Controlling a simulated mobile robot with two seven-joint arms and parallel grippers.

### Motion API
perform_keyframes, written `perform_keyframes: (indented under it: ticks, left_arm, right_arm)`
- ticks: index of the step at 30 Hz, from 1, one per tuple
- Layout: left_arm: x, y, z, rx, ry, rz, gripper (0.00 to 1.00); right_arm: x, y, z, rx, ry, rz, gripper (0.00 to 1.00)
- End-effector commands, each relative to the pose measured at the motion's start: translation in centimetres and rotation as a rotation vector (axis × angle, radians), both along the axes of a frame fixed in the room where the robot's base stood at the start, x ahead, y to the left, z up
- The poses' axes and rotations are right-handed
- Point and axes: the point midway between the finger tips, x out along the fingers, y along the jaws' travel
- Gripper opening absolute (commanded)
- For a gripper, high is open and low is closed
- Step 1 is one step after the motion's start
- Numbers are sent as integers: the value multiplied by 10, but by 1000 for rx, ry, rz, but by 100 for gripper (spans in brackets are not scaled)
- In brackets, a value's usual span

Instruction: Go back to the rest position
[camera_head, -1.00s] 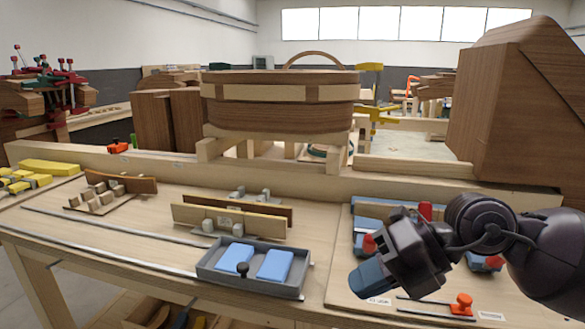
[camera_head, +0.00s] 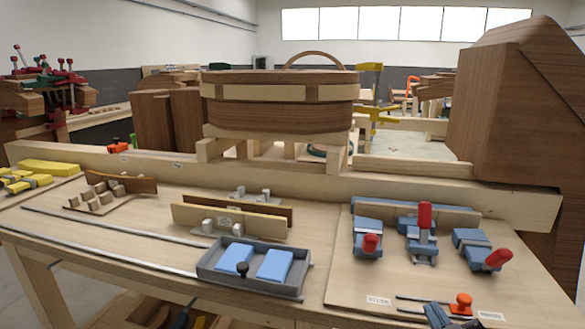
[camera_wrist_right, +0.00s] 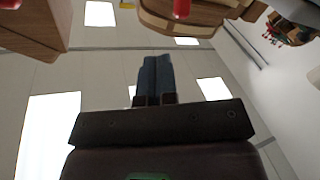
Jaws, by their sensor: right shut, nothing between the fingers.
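My right gripper (camera_head: 438,314) shows only as blue fingertips at the bottom edge of the head view, low over the right front of the bench. In the right wrist view the blue fingers (camera_wrist_right: 156,78) are together with nothing between them. The rest of my right arm is out of the head view. My left gripper is not in view.
The wooden bench (camera_head: 120,235) carries a grey tray (camera_head: 250,281) with two blue blocks. Blue clamps with red handles (camera_head: 421,235) stand on the right board. A red-orange knob (camera_head: 463,303) is close beside my right fingertips.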

Motion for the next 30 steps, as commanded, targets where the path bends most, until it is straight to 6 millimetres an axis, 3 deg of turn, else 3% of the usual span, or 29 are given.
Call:
perform_keyframes:
  ticks: [1,6,9,12,21,29,30]
  left_arm:
    - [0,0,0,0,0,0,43]
    - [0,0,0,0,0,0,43]
    - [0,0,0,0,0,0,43]
    - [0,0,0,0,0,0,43]
    - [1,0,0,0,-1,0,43]
    - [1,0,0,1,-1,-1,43]
    - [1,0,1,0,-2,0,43]
  right_arm:
    - [-11,-13,-24,33,107,-66,0]
    - [-63,-45,-103,114,494,-246,0]
    - [-100,-53,-138,148,695,-310,0]
    - [-129,-56,-161,173,844,-345,0]
    - [-197,-55,-197,227,1151,-380,0]
    - [-244,-49,-212,266,1345,-381,0]
    - [-239,-49,-214,264,1328,-375,0]
